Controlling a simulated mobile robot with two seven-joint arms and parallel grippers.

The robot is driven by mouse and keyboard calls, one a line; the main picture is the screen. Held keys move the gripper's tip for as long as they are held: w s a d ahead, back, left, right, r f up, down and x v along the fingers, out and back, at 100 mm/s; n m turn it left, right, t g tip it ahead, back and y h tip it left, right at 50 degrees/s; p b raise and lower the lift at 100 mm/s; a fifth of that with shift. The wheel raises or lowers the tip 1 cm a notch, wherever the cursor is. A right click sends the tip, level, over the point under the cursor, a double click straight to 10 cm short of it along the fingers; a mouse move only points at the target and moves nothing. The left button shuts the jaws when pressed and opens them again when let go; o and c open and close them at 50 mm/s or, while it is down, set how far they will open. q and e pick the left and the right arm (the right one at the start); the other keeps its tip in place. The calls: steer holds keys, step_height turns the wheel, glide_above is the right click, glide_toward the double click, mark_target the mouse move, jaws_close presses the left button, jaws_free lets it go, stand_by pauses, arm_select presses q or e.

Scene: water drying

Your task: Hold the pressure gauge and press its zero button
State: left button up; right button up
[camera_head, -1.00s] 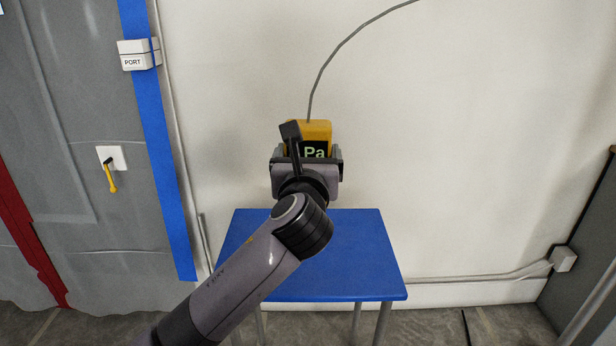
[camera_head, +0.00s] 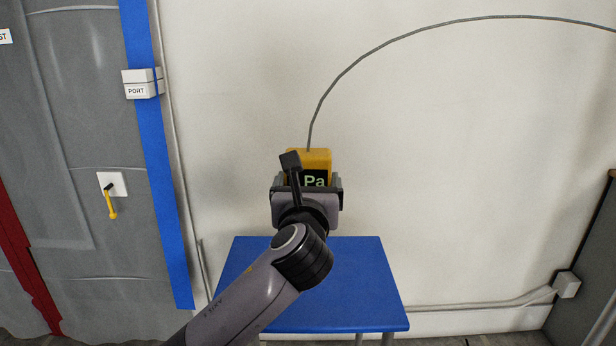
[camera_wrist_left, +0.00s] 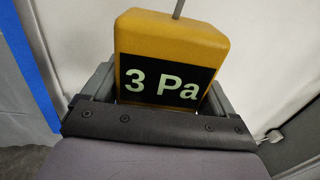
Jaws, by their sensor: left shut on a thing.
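The yellow pressure gauge (camera_head: 318,160) is upright in my left gripper (camera_head: 310,184), above the blue table. A grey hose rises from its top. In the left wrist view the gauge (camera_wrist_left: 172,38) has a black display reading "3 Pa". My left gripper (camera_wrist_left: 160,95) is shut on the gauge, with a finger on each side of it. The zero button cannot be made out; the lower part of the gauge is hidden by the gripper. My right gripper is not in view.
A blue table (camera_head: 350,290) stands below against the white wall. The hose (camera_head: 400,39) arcs off to the right. At left are a white "PORT" box (camera_head: 141,84), a blue strip (camera_head: 160,190) and a grey door with a yellow handle (camera_head: 111,205). The tabletop's visible part is bare.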

arm_select(q)
steer(key=shift+f, duration=0.8)
step_height(320, 180, down, 2)
steer(key=shift+b, duration=0.55)
steer(key=shift+f+b, duration=0.45)
steer(key=shift+f, duration=0.95)
steer(key=shift+f+b, duration=0.7)
steer(key=shift+f, duration=0.95)
step_height(320, 180, down, 7)
steer(key=b, duration=0.3)
steer(key=shift+r, duration=0.1)
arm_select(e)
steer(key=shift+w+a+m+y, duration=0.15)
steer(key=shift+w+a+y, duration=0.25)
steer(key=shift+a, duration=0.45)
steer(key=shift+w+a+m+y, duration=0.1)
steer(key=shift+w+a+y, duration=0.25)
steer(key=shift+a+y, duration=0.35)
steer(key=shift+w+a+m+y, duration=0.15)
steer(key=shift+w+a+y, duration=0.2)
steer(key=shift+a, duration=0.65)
arm_select(q)
steer(key=shift+f, duration=0.4)
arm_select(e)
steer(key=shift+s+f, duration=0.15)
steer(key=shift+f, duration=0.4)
